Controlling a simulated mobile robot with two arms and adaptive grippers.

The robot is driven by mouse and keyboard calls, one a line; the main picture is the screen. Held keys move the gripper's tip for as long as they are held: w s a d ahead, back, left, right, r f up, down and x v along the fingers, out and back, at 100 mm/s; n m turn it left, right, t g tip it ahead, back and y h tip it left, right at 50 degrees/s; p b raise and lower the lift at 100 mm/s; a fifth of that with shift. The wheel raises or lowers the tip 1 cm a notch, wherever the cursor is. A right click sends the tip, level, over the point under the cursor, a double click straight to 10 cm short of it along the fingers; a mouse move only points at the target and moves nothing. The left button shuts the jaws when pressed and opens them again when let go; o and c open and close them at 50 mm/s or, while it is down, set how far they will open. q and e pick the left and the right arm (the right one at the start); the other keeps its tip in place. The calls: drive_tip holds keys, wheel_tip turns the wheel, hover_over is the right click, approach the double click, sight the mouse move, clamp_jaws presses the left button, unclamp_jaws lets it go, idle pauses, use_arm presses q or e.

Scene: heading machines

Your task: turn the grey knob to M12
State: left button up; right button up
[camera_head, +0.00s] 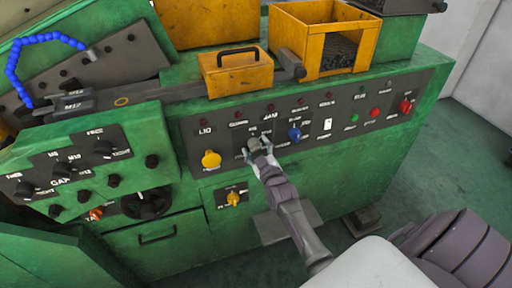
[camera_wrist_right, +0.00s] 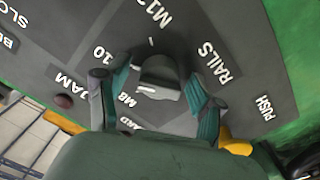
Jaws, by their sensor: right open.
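The grey knob (camera_head: 254,144) is on the dark control panel (camera_head: 222,132) of the green machine. In the right wrist view the grey knob (camera_wrist_right: 160,78) sits between the two fingers of my right gripper (camera_wrist_right: 157,92). The fingers are spread on either side, with a gap to the knob visible. Labels M12 (camera_wrist_right: 152,12), 10 and M8 surround the knob; I cannot tell clearly which one it points at. In the head view my right gripper (camera_head: 260,149) reaches up to the knob and partly covers it. My left gripper is not in view.
A yellow knob (camera_head: 211,159) is left of the grey knob and a blue knob (camera_head: 294,133) is right of it. Below is another yellow knob (camera_head: 233,198). A white switch (camera_head: 327,125) and red knob (camera_head: 406,105) are further right. Yellow bins (camera_head: 290,38) stand above the panel.

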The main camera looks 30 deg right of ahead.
drive_tip(key=c, duration=1.1)
drive_tip(key=shift+c, duration=0.2)
drive_tip(key=shift+m, duration=0.3)
drive_tip(key=m, duration=0.5)
drive_tip(key=shift+a+m, duration=0.1)
drive_tip(key=shift+m, duration=0.2)
drive_tip(key=m, duration=0.5)
drive_tip(key=shift+m, duration=0.3)
